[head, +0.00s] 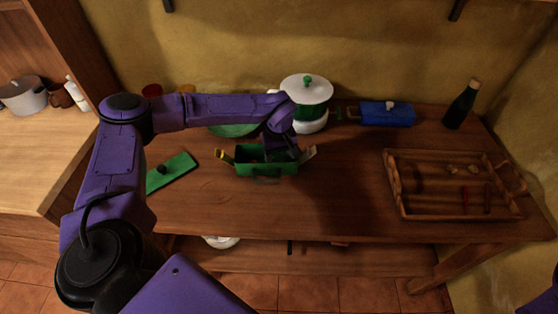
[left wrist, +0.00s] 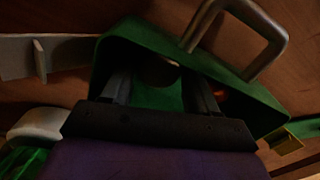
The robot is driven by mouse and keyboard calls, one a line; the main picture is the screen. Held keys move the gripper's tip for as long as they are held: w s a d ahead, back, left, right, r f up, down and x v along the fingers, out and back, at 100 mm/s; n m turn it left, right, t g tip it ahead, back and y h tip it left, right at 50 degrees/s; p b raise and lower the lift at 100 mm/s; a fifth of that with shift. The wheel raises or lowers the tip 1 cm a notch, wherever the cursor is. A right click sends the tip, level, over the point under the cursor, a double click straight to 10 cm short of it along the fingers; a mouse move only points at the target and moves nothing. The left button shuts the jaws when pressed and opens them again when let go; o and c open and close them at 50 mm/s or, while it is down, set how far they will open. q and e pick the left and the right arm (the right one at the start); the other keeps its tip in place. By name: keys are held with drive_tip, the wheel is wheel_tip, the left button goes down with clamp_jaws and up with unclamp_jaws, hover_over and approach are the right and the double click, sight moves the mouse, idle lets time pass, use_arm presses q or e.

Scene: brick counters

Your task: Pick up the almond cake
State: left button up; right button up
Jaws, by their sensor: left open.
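I cannot make out the almond cake for certain. A green open box (head: 266,168) stands on the wooden table, and it fills much of the left wrist view (left wrist: 135,38). Inside it a small roundish brownish thing (left wrist: 160,70) shows between my fingers, dim and partly hidden. My left gripper (head: 282,153) reaches down over the box. In the left wrist view its two fingers (left wrist: 162,88) are apart and point into the box, with nothing visibly held. My right gripper is out of view.
A small orange-red spot (left wrist: 220,95) shows inside the box. A green lid (head: 172,173) lies left of it. Behind stand a white pot (head: 306,92) and a blue box (head: 387,115). A wooden tray (head: 412,208) and dark bottle (head: 461,106) are right. The front table is clear.

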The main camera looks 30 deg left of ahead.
use_arm(q)
drive_tip(key=shift+d, duration=0.1)
drive_tip(key=c, duration=0.8)
